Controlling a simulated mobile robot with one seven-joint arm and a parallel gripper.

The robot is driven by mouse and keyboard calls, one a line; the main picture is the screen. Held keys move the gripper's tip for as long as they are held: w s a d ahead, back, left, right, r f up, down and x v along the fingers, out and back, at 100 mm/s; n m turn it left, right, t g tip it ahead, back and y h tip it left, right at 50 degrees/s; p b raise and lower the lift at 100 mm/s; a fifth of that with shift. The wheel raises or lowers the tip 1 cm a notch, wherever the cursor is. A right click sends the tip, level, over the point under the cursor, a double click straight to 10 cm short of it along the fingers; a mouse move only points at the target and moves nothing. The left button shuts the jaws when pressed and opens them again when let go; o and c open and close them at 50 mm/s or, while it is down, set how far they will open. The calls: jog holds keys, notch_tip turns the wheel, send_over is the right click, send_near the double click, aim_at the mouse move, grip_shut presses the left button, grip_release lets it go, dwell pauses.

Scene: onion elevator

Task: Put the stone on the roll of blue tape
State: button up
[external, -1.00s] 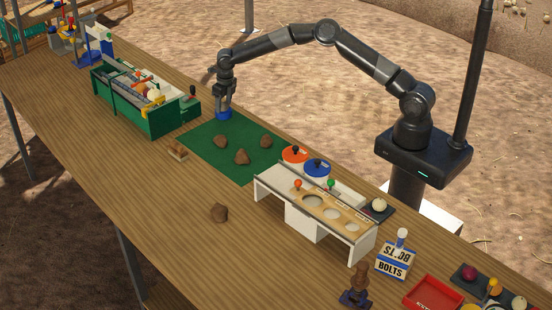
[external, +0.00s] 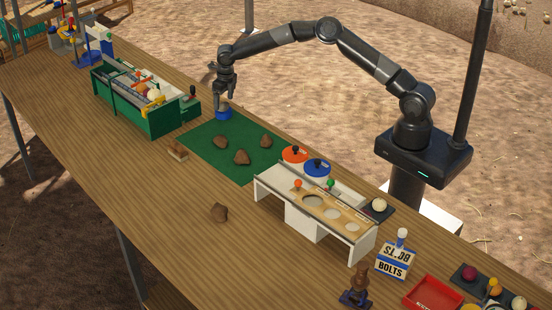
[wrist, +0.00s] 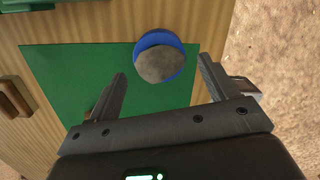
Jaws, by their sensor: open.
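The blue tape roll (external: 224,114) stands at the far corner of the green mat (external: 204,152). In the wrist view, a grey-brown rounded stone (wrist: 160,66) lies over the tape roll (wrist: 157,39), covering its middle and leaving a blue rim showing. The stone appears to rest on the roll. My gripper (external: 224,96) is just above the roll, pointing down. Its fingers are open, one on each side of the stone in the wrist view (wrist: 162,66), with visible gaps between.
Several brown stones lie on the mat (external: 242,157), and another is on the bare table (external: 219,212). A green-walled box (external: 150,119) stands to the left. A white stand with a holed wooden top (external: 325,209) is at the right. The front-left table is clear.

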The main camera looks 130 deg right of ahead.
aim_at(227, 107)
notch_tip(227, 107, up, 10)
jog(key=a, duration=0.1)
jog(key=shift+s+a, duration=0.15)
